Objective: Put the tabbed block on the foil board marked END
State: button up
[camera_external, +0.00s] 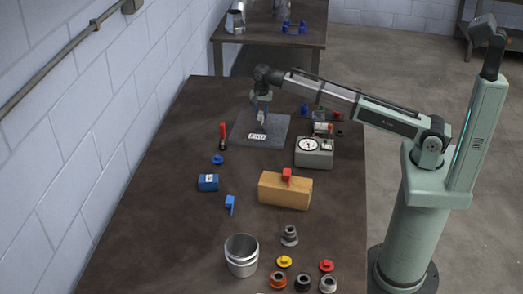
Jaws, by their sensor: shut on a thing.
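The foil board (276,135) is a dark grey flat sheet at the far part of the table, with a white label (257,136) near its front edge. My gripper (262,101) points down over the board from the upper right. It is shut on a small greyish piece (262,117), which hangs just above or touches the board; I cannot tell which. The piece is too small to make out a tab clearly, though it may be the tabbed block.
A red-handled tool (223,134) lies left of the board and a dial gauge box (314,152) right of it. Nearer are a tan block with a red top piece (285,194), a blue block (208,182), a metal cup (241,262) and several coloured round parts.

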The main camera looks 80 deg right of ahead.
aim_at(261, 113)
jog(key=shift+f, duration=1.4)
jog(key=o, duration=1.1)
jog(key=shift+f, duration=0.1)
jog(key=shift+c, duration=0.2)
notch_tip(261, 113, up, 12)
jog(key=shift+r, duration=0.15)
